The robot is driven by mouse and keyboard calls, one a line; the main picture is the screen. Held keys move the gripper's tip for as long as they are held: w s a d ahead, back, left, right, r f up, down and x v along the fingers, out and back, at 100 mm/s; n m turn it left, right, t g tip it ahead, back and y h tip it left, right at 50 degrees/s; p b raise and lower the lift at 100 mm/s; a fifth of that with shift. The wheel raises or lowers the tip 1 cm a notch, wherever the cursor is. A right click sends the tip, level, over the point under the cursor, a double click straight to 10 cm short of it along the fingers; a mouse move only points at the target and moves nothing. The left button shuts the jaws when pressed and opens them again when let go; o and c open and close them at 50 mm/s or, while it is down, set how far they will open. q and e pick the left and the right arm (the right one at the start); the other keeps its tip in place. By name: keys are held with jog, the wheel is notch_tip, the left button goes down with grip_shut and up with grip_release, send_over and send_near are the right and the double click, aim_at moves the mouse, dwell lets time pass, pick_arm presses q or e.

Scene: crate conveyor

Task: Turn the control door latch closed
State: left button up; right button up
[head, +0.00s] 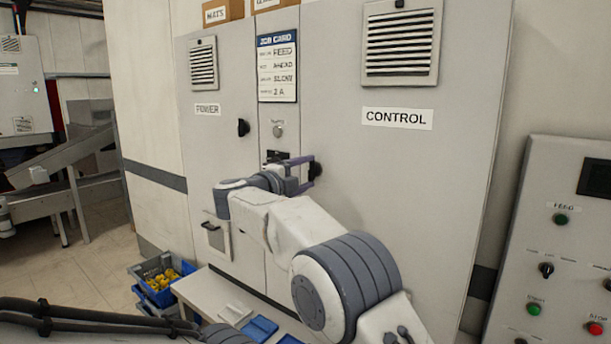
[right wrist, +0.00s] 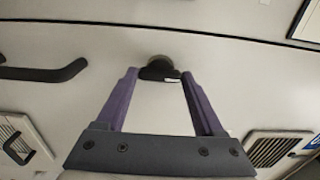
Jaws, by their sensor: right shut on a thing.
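The control door (head: 405,190) is the pale grey cabinet door under the CONTROL label (head: 397,118). It looks flush with the cabinet front. Its dark latch (head: 317,170) sits at the door's left edge. My right gripper (head: 309,171) reaches it with its purple fingers and is shut on it. In the right wrist view the latch (right wrist: 159,70) lies between the two fingertips (right wrist: 158,75), with a round base behind it. The fingers partly cover the latch in the head view, so its exact turn angle is hard to tell. My left gripper is not in view.
The POWER door (head: 208,150) with its own black latch (head: 243,127) stands to the left. A job card (head: 277,68) hangs between the doors. A button panel (head: 560,240) is at the right. A blue crate (head: 160,278) with yellow parts is low at the left.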

jog(key=o, duration=1.4)
jog(key=shift+b+v, duration=1.4)
jog(key=shift+v, duration=3.85)
